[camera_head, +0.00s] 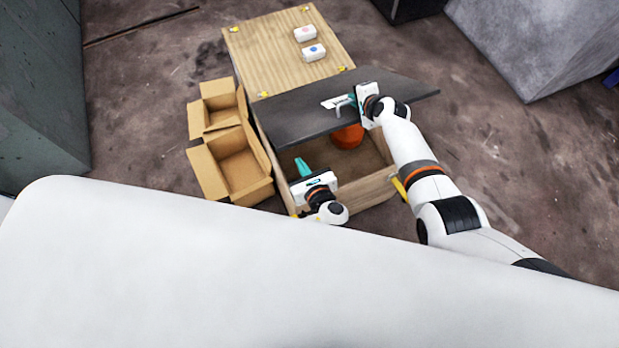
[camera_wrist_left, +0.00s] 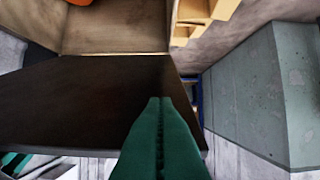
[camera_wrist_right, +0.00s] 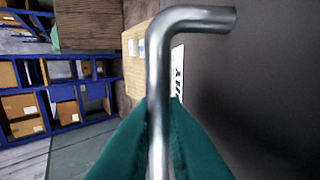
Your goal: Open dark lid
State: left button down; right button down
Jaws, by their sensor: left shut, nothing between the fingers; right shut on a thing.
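The dark lid (camera_head: 300,113) is raised and tilted over the front compartment of a wooden box (camera_head: 372,188), with the inside showing below it. The lid also shows as a dark panel in the right wrist view (camera_wrist_right: 270,90). My right gripper (camera_head: 346,101) is shut on the lid's bent metal handle, which is large in the right wrist view (camera_wrist_right: 190,22). My left gripper (camera_head: 302,164) is shut and empty, at the near left of the open compartment, below the lid. Its green fingers (camera_wrist_left: 158,102) are together in front of a dark panel in the left wrist view.
An orange object (camera_head: 348,137) lies in the compartment under the lid. Two open cardboard boxes (camera_head: 207,172) stand against the box's left side. Two small white items (camera_head: 314,53) sit on the light wooden top.

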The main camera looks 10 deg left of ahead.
pick_arm(q)
jog(key=shift+w+a+r, duration=0.25)
jog(key=shift+w+r, duration=0.05)
jog(key=shift+r, duration=0.35)
jog(key=shift+w+a+r, duration=0.25)
jog(key=shift+w+r, duration=0.05)
jog(key=shift+r, duration=0.35)
pick_arm(e)
jog(key=shift+w+r, duration=0.1)
